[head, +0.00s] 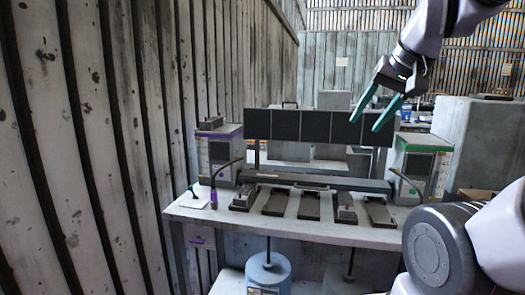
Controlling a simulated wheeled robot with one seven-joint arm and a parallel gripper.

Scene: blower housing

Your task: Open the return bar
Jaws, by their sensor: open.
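My gripper (364,125) is at the upper right, its two teal fingers apart and pointing down and left. Nothing shows between them. It appears in front of the right part of a dark segmented panel (302,125); I cannot tell how far in front. Below the panel, a long dark horizontal bar (317,183) runs across the back of a grey workbench (285,231). A smaller handle-like bar (291,104) stands above the panel's top edge. I cannot tell which of these is the return bar. My gripper touches neither of them.
Several dark pedal-like blocks (309,206) sit on the bench front. Boxes with purple (218,150) and green (424,162) trim flank the panel. Thin curved stalks rise at both sides. A plank wall (110,150) closes the left. A blue-grey canister (268,272) is below.

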